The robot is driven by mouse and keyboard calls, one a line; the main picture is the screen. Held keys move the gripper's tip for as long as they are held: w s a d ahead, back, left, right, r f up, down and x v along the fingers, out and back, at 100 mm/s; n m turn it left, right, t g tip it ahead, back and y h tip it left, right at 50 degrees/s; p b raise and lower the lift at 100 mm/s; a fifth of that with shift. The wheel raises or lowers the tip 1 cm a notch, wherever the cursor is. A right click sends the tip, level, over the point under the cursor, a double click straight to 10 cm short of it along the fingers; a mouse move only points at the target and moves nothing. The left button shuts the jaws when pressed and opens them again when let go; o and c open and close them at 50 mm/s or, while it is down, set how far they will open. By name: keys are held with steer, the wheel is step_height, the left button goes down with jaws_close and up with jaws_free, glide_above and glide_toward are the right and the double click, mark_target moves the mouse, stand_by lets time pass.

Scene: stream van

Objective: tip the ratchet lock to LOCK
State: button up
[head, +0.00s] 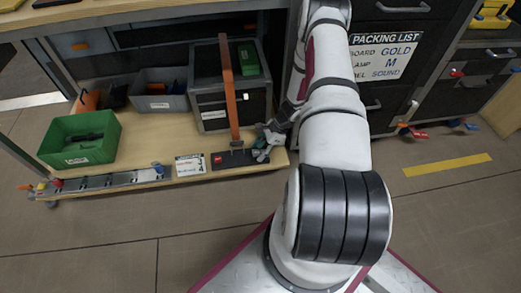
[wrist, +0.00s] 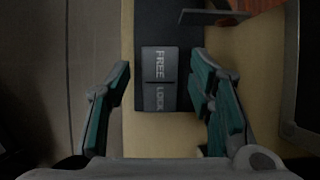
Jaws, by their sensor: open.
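The ratchet lock (wrist: 159,66) is a grey rocker plate on a dark base (wrist: 182,35), marked FREE on its upper half and LOCK on its lower half in the wrist view. The FREE half looks longer and lighter, and the LOCK half shorter and darker. My gripper (wrist: 160,64) is open, with one teal-padded finger on each side of the rocker and nothing between them held. I cannot tell its height above the plate. In the head view my gripper (head: 264,143) is at the right end of the dark base (head: 241,159), beside an upright orange lever (head: 230,95).
A labelled card (head: 190,165) and a rail (head: 105,180) lie along the bench's front edge. A green bin (head: 80,140), a grey bin (head: 160,92) and a dark cabinet (head: 213,115) stand behind. Drawers (head: 395,100) rise to the right of my arm.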

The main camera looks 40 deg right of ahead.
steer(key=v, duration=1.2)
steer(key=shift+f, duration=0.1)
